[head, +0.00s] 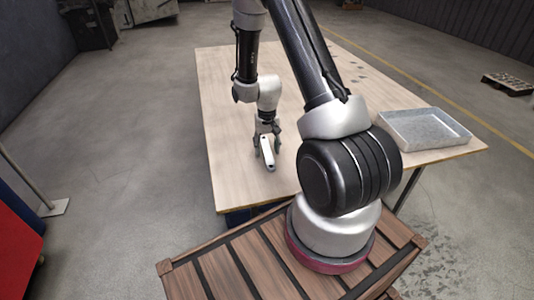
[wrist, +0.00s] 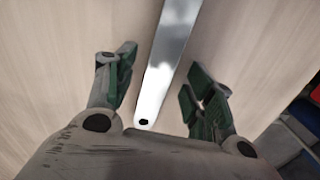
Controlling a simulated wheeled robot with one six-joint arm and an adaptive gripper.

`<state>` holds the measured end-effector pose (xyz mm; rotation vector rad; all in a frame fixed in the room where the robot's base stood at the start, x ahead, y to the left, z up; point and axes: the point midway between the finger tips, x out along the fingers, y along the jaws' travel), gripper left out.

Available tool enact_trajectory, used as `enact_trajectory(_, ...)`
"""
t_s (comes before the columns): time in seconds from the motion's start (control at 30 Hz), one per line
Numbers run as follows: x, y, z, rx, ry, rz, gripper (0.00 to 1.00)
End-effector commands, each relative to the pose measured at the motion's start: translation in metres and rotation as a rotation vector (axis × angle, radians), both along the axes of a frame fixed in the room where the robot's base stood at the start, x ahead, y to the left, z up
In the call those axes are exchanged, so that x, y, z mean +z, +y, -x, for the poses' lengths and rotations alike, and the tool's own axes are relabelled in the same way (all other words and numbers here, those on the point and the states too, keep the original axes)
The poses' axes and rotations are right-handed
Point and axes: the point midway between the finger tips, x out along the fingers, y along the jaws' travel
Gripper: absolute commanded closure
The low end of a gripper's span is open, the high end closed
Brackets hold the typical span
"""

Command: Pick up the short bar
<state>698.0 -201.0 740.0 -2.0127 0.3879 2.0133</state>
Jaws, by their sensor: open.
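The short bar (wrist: 170,60) is a shiny, flat metal strip with a rounded end and a dark hole near that end. In the wrist view it runs from the top middle down between my fingers, and its far end is cut off. In the head view the bar (head: 267,152) lies on the wooden table (head: 228,135), partly hidden by my gripper. My gripper (wrist: 160,88) is open, with one green-padded finger on each side of the bar and a gap on both sides. In the head view my gripper (head: 267,140) is low over the table.
A grey metal tray (head: 425,112) stands on the right part of the table. Several small flat pieces (head: 352,66) lie near the table's far right edge. The table's left half is clear. A pallet (head: 508,84) is on the floor at far right.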

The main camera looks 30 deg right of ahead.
Motion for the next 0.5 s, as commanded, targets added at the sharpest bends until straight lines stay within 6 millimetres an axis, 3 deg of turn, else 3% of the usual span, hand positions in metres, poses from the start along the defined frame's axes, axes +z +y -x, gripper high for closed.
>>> enact_trajectory(0.1, -0.0091, 0.0002, 0.0002, 0.0, 0.001, 0.0, 0.46)
enact_trajectory(0.33, -0.0097, 0.0002, 0.0, 0.001, 0.0, 0.0, 0.48)
enact_trajectory(0.5, -0.0096, 0.0002, 0.0002, 0.001, 0.0, 0.0, 0.79)
